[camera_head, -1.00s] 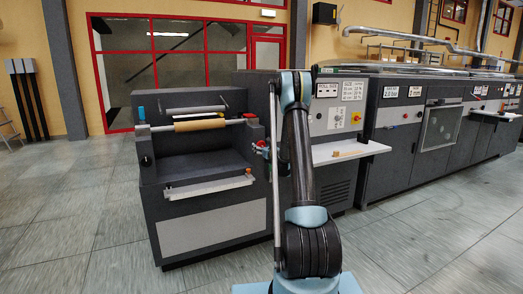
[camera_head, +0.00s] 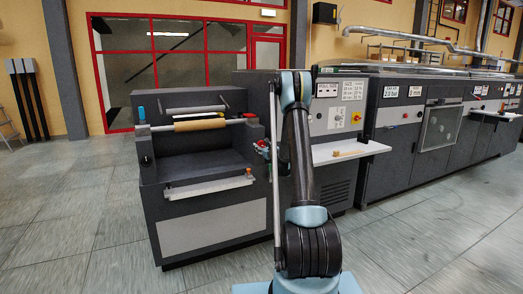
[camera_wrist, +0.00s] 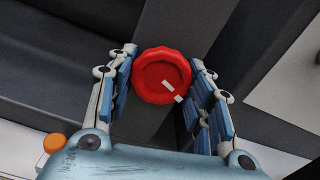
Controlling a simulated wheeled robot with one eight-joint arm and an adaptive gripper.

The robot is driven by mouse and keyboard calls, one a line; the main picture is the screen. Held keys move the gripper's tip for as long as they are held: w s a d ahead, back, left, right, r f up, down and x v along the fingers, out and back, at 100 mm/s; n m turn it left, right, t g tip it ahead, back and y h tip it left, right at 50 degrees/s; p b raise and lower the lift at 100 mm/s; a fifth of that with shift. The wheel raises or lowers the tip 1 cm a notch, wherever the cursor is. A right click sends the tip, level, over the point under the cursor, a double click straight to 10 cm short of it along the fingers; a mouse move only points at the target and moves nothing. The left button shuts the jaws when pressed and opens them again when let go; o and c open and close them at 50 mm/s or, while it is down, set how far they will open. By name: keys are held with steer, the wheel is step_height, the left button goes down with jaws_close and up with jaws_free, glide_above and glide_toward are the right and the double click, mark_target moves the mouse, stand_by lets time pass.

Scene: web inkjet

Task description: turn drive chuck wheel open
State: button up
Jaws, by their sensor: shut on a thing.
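The red chuck wheel (camera_wrist: 162,76) has a scalloped rim and shows between my fingers in the wrist view. My gripper (camera_wrist: 161,86) is shut on it, with blue finger pads on its left and right sides. One white mark lies on the wheel's face and another at its lower right edge. In the head view my gripper (camera_head: 264,150) is at the right side of the dark roll stand (camera_head: 210,233). There the wheel is small and mostly hidden by my gripper, so its turn angle is unclear.
A brown-cored roller (camera_head: 200,125) spans the stand's top. A white shelf (camera_head: 347,151) juts from the control cabinet (camera_head: 338,108) to the right of my arm. The long press line runs along the right. The floor at front left is clear.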

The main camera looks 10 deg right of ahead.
steer(key=n, duration=1)
steer(key=shift+r+n, duration=0.1)
steer(key=shift+n, duration=0.3)
steer(key=n, duration=0.3)
steer(key=shift+n, duration=0.3)
steer(key=n, duration=0.4)
steer(key=shift+r+n, duration=0.1)
steer(key=shift+n, duration=1.9)
steer(key=shift+d, duration=0.1)
steer(key=o, duration=1.1)
